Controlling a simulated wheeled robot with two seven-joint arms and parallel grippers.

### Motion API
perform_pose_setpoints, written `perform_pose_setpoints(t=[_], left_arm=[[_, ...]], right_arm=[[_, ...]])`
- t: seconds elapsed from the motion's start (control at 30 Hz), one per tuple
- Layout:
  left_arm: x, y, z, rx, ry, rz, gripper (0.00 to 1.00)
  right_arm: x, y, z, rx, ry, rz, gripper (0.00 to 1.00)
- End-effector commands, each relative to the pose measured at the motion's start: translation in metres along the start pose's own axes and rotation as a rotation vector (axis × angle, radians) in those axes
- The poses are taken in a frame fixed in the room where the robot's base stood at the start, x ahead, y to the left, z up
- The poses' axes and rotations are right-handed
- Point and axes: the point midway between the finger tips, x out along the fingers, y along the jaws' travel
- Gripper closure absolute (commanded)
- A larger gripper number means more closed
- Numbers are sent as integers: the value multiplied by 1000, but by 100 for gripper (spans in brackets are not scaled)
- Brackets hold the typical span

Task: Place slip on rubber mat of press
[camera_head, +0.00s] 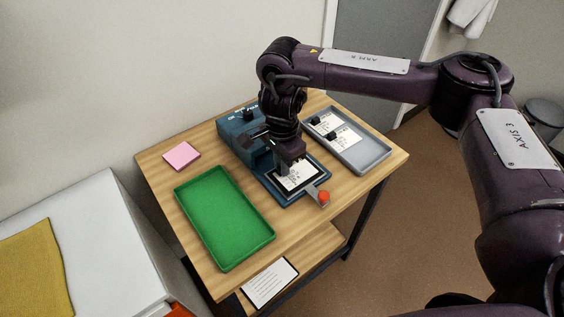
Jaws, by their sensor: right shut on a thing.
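The press (240,133) is a blue machine on the wooden table, with a low blue base. A black rubber mat (300,190) shows as a dark border on that base. A white printed slip (301,177) lies over the mat, inside this border; I cannot tell whether it touches the mat all over. My right gripper (286,168) points down over the slip and is shut on it at its left part. The fingertips and the grip are partly hidden by the hand. My left gripper is not in view.
A grey tray (376,163) at the right holds white slips with black blocks. A green tray (262,243) lies in front at left, a pink pad (182,156) behind it. An orange-red knob (324,198) on a lever sticks out at the press's front. A card (270,283) lies on the lower shelf.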

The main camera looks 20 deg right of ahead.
Motion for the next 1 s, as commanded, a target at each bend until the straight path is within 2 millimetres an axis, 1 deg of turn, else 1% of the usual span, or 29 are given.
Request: perform_pose_setpoints(t=[0.03, 0.2, 0.4, 0.53, 0.67, 0.9, 1.0], left_arm=[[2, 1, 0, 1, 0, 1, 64], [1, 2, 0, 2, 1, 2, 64], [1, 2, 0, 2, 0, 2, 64], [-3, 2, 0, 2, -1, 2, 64], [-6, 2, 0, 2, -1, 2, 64], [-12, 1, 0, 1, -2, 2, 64], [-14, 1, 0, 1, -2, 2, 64]], right_arm=[[2, 0, 0, 0, 0, 0, 85], [1, 0, 0, 0, 0, 1, 65], [1, 0, 0, 0, 0, 1, 65], [-7, 0, 0, -1, 1, -1, 65], [-28, -1, 0, -2, 2, -4, 65], [-81, -1, -1, -1, 3, -5, 65], [-99, -1, 0, -1, 2, -4, 65]])
